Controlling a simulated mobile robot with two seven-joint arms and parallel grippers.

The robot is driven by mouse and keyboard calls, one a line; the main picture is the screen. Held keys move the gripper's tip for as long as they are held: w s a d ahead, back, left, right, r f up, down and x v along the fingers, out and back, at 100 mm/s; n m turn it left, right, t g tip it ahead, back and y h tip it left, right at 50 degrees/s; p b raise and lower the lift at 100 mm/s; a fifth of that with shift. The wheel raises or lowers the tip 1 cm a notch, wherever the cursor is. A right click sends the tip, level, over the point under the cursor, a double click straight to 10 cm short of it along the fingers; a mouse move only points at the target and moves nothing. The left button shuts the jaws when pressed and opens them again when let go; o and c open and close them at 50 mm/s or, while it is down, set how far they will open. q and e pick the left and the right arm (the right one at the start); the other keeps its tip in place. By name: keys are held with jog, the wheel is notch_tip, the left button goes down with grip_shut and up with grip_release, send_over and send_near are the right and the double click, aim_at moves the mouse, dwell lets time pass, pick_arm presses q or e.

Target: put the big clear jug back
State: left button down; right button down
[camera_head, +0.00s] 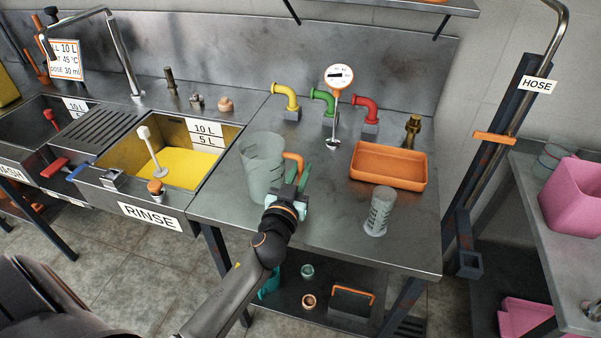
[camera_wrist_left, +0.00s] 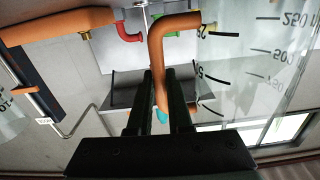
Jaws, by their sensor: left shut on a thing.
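The big clear jug (camera_head: 262,165) is upright at the left part of the steel counter, beside the rinse basin. Its orange handle (camera_head: 294,163) faces right. My left gripper (camera_head: 290,192) is shut on that handle; the left wrist view shows the dark fingers (camera_wrist_left: 160,105) around the orange handle (camera_wrist_left: 165,50), with the jug's marked clear wall (camera_wrist_left: 260,60) to the right. I cannot tell whether the jug's base touches the counter. My right gripper is not in view.
A small clear measuring cup (camera_head: 379,212) stands near the counter's front edge. An orange tray (camera_head: 388,166) lies at right. Yellow, green and red elbow taps (camera_head: 366,112) and a dial gauge (camera_head: 339,78) stand behind. The rinse basin (camera_head: 180,165) holds yellow liquid. Counter between jug and tray is clear.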

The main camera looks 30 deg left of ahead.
pick_arm(q)
jog(key=c, duration=1.3)
grip_release()
jog(key=shift+f, duration=0.15)
jog(key=o, duration=0.5)
jog(key=shift+c, duration=0.2)
